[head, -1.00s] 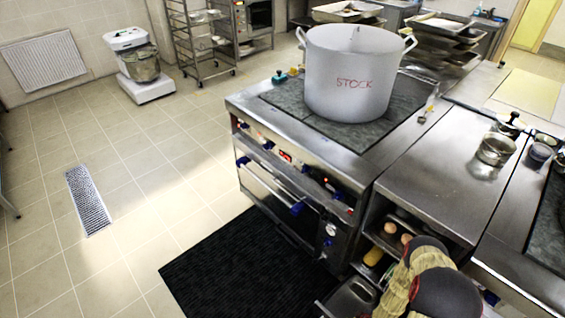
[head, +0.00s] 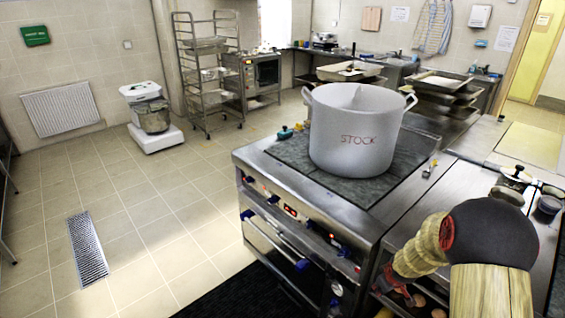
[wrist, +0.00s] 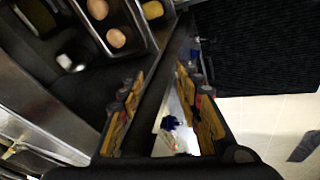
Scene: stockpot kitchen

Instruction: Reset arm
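My gripper (wrist: 158,80) is open in the wrist view, with its two fingers apart and nothing seen between them. In the head view my gripper (head: 397,288) is at the lower right, partly hidden by my arm, beside the stove's front right corner. In the wrist view it is near a dark tray (wrist: 143,42) holding brown eggs (wrist: 116,38). A yellow item (wrist: 153,9) lies beside the tray.
A large stockpot (head: 352,140) marked STOCK stands on the stove (head: 265,178). A small pot (head: 507,194) and a jar (head: 547,208) stand on the right counter. A dark mat (head: 240,298) lies before the stove. The tiled floor (head: 150,225) at left is mostly clear.

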